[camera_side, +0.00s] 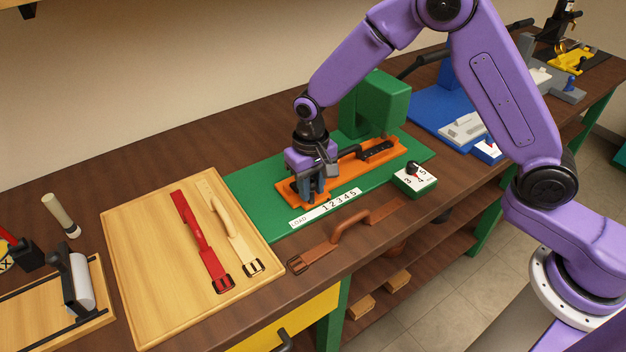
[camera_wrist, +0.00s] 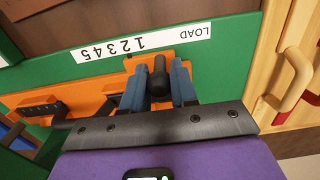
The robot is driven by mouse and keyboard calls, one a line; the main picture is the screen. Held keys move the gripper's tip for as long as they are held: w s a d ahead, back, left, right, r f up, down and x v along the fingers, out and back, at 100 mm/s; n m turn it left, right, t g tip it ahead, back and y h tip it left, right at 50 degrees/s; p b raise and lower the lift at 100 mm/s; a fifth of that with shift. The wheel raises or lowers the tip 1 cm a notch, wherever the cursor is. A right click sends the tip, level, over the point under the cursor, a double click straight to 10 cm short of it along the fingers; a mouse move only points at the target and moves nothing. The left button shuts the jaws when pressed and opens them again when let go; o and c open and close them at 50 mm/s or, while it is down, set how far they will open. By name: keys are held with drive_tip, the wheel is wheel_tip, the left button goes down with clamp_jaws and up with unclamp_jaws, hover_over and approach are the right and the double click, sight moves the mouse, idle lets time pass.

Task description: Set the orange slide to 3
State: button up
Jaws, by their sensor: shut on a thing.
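The orange slide (camera_side: 370,156) lies on a green base plate (camera_side: 262,206) under a green machine head (camera_side: 378,102). A white scale strip (camera_side: 327,207) marked LOAD and 1 to 5 runs along the front of it; the strip also shows in the wrist view (camera_wrist: 112,48). My gripper (camera_side: 312,196) is down at the LOAD end of the slide. In the wrist view, my gripper (camera_wrist: 159,92) has its blue fingers on either side of a black upright knob (camera_wrist: 158,72) on the slide, shut on it. The knob stands between LOAD and 1. The knob is hidden in the side view.
A white-topped dial box (camera_side: 415,180) on a green base stands right of the strip. A brown strap with a handle (camera_side: 345,232) lies in front. A wooden board (camera_side: 145,240) with a red strap (camera_side: 198,235) and a tan strap (camera_side: 232,230) is at left.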

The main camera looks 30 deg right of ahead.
drive_tip(key=shift+d, duration=1.3)
drive_tip(key=shift+a+r, duration=0.1)
drive_tip(key=shift+a, duration=0.25)
drive_tip(key=o, duration=0.8)
drive_tip(key=shift+c, duration=0.2)
wheel_tip(320, 180, up, 6)
drive_tip(key=shift+d+f, duration=0.1)
idle(0.5)
